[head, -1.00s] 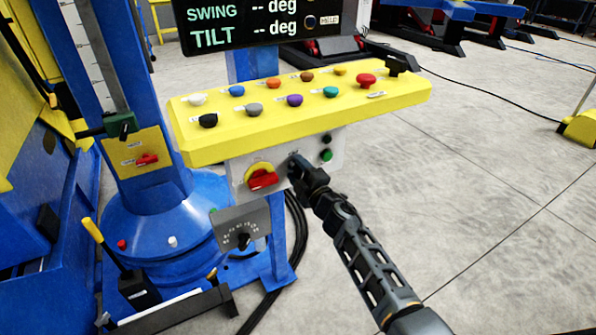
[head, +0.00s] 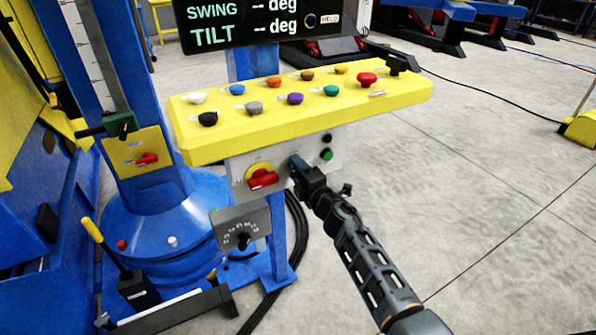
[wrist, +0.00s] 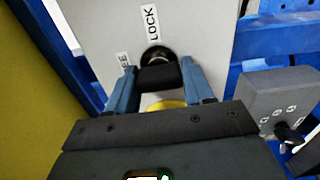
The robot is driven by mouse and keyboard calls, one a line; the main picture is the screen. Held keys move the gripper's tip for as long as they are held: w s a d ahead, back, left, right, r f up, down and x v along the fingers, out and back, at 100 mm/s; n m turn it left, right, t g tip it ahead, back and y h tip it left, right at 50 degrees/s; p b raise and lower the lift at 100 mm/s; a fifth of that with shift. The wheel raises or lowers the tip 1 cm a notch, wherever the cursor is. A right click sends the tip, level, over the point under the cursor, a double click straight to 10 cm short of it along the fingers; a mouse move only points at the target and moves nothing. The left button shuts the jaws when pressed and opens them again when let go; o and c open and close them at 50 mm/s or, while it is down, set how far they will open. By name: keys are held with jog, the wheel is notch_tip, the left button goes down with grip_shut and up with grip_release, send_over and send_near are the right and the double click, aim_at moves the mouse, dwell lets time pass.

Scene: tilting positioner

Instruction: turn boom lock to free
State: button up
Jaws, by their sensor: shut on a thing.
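The boom lock knob (wrist: 157,74) is a black selector on the grey face of the control box (wrist: 195,45). In the wrist view, a LOCK label (wrist: 150,22) lies beyond it, and a second label (wrist: 124,65), partly hidden and ending in "E", lies to its left. My gripper (wrist: 160,84) has its two blue fingers on either side of the knob and is shut on it. In the head view my gripper (head: 297,163) reaches the box front and hides the knob. Which label the knob points to I cannot tell.
A red rotary switch on a yellow plate (head: 262,177) sits close left of my gripper. Black and green buttons (head: 327,155) are to its right. The yellow button console (head: 300,125) overhangs above. A grey dial box (head: 240,228) hangs below left.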

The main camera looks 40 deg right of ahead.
jog(key=shift+f, duration=0.1)
jog(key=o, duration=1)
jog(key=shift+c, duration=0.2)
jog(key=p+v, duration=0.1)
jog(key=v, duration=0.6)
jog(key=shift+s, duration=0.4)
jog(key=shift+a, duration=0.2)
jog(key=s+a+m+y, duration=0.1)
jog(key=s+a+m, duration=0.2)
jog(key=s+a, duration=0.6)
jog(key=s+a+m+y, duration=0.2)
jog(key=s+a+m, duration=0.2)
jog(key=s+a, duration=0.55)
jog(key=s+a+r+m+g+y, duration=0.1)
jog(key=s+r+m, duration=0.3)
jog(key=s, duration=0.6)
jog(key=s+a+r+m+g+y, duration=0.1)
jog(key=s+a+r+m, duration=0.2)
jog(key=s+r, duration=0.6)
jog(key=s+m, duration=0.1)
jog(key=s, duration=0.1)
jog(key=shift+s+a+g, duration=0.25)
jog(key=shift+s+g, duration=0.05)
